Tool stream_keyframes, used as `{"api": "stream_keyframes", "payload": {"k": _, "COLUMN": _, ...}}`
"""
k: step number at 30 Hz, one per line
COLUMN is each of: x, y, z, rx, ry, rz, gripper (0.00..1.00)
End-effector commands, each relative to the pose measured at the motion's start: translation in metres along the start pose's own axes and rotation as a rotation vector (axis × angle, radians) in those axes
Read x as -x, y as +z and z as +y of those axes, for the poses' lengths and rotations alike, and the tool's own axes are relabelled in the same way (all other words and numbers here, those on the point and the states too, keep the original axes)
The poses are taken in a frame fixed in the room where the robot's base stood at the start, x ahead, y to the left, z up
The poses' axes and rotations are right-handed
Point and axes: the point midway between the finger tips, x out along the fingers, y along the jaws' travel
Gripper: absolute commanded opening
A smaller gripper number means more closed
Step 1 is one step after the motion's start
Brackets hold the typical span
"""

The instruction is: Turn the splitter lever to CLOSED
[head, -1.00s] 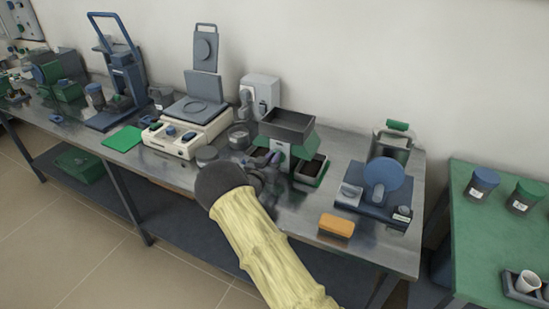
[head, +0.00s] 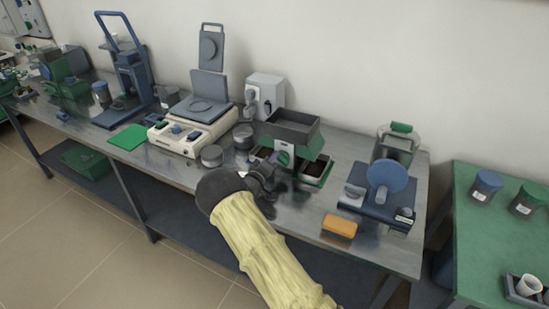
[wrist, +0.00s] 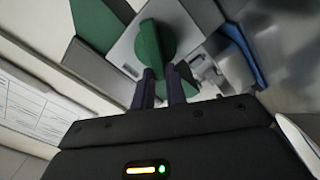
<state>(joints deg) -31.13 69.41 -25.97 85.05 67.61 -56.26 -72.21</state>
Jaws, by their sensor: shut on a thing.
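The splitter (head: 292,128) stands on the steel bench, with a grey hopper on top and green sides. Its green lever (head: 283,158) is on the grey front plate. In the wrist view the lever (wrist: 155,45) shows as a round green knob with a raised grip, its ridge running roughly up and down the picture. My gripper (head: 272,176) is in front of the splitter. In the wrist view its two dark fingers (wrist: 159,76) are shut on the lever's lower end. The fingers hide that end, and I cannot read any position marking.
Pans with dark material sit at the splitter's left (head: 262,154) and right (head: 316,170). A cream balance (head: 185,132) and round tins stand left. A blue device (head: 380,200) and an orange block (head: 339,226) are right. Bare bench lies in front.

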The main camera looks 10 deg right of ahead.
Motion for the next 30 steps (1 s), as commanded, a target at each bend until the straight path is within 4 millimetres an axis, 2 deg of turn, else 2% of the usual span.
{"api": "stream_keyframes", "payload": {"k": 15, "x": 0.000, "y": 0.003, "z": -0.011, "rx": 0.439, "ry": -0.001, "rz": 0.000, "gripper": 0.00}}
{"api": "stream_keyframes", "payload": {"k": 21, "x": 0.000, "y": 0.004, "z": -0.013, "rx": 0.527, "ry": -0.001, "rz": 0.000, "gripper": 0.00}}
{"api": "stream_keyframes", "payload": {"k": 30, "x": 0.000, "y": 0.004, "z": -0.014, "rx": 0.565, "ry": -0.001, "rz": 0.000, "gripper": 0.00}}
